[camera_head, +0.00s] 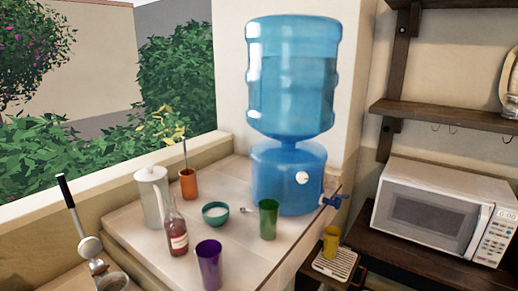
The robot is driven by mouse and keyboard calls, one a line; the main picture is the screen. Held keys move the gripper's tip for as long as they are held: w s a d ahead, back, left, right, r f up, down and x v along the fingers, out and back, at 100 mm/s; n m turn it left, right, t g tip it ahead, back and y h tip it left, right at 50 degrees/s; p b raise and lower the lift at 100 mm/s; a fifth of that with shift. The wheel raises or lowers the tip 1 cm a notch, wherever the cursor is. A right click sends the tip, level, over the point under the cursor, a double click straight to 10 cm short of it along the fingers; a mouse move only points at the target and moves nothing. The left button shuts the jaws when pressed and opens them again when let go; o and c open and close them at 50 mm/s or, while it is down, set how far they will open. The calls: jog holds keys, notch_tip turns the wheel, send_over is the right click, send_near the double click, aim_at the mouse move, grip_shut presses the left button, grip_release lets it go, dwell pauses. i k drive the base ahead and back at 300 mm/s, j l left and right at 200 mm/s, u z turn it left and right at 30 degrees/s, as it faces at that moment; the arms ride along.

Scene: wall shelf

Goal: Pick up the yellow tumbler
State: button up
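The yellow tumbler (331,242) stands upright at the lower right of the head view. It is on a small light slatted tray (345,264), below the tap of the blue water dispenser (288,178). My gripper is not in view, so I cannot see its state.
The tiled counter holds a purple tumbler (209,264), a green tumbler (268,219), a teal bowl (215,214), a bottle (176,232), a white jug (152,197) and an orange cup (188,184). A microwave (440,212) stands to the right, under a wooden shelf (450,115).

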aim_at(332, 235)
jog(key=i, duration=0.45)
jog(key=i+j, duration=0.15)
jog(key=i, duration=0.25)
jog(key=l+z, duration=0.05)
